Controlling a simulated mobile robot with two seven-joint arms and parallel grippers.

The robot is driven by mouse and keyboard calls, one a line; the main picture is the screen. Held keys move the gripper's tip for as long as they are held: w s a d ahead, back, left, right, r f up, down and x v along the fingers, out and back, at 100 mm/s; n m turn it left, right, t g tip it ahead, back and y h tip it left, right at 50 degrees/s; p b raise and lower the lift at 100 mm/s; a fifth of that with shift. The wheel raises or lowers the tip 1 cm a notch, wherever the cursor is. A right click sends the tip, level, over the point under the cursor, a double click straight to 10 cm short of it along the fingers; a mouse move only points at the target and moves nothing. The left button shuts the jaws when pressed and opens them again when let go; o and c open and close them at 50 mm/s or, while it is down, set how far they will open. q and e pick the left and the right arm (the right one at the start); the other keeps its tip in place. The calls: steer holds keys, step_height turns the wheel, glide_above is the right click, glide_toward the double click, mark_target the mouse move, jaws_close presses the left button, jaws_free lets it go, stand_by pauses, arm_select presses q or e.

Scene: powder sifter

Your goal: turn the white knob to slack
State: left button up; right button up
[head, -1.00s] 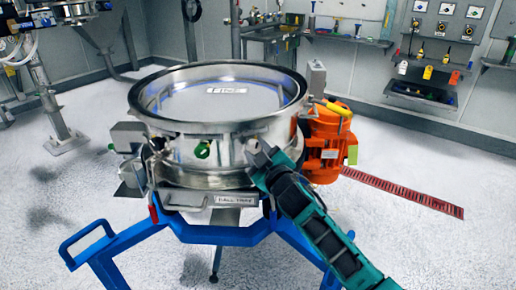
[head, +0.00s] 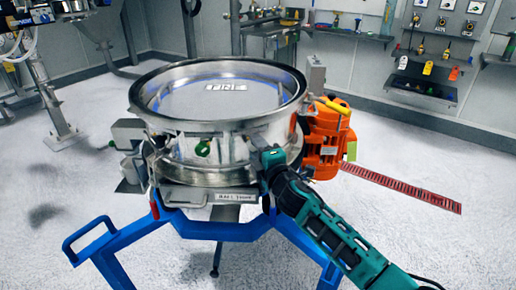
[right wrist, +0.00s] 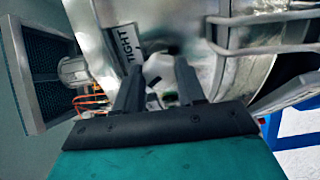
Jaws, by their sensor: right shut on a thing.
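The sifter (head: 185,147) is a round steel drum with a mesh screen (head: 225,97) marked "FINE" on top. My right gripper (head: 266,152) reaches to the drum's lower front right side in the head view. In the right wrist view, my right gripper (right wrist: 158,72) has its two dark fingers on either side of a pale knob (right wrist: 158,70) and is shut on it. A label reading "TIGHT" (right wrist: 127,45) is beside the left finger. My left gripper is not in view.
An orange motor (head: 325,140) is close to the right of my right gripper. A blue stand (head: 215,232) carries the drum. A green knob (head: 202,149) sits on the drum's front. A red slotted strip (head: 400,188) lies on the pale floor, which is otherwise mostly clear around the stand.

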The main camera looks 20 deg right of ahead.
steer(key=shift+n, duration=0.8)
steer(key=o, duration=1.1)
steer(key=shift+c, duration=0.2)
steer(key=s+d, duration=0.1)
steer(key=s, duration=1.1)
steer(key=shift+s+d+b, duration=0.15)
steer(key=shift+s+b, duration=0.15)
steer(key=shift+s, duration=0.1)
steer(key=s+a+f+m+g, duration=0.2)
steer(key=s+f+m+g, duration=0.5)
steer(key=s+f+m, duration=1.1)
step_height(320, 180, down, 3)
steer(key=shift+s+a+f, duration=0.1)
steer(key=shift+s+a, duration=0.05)
steer(key=shift+s, duration=0.25)
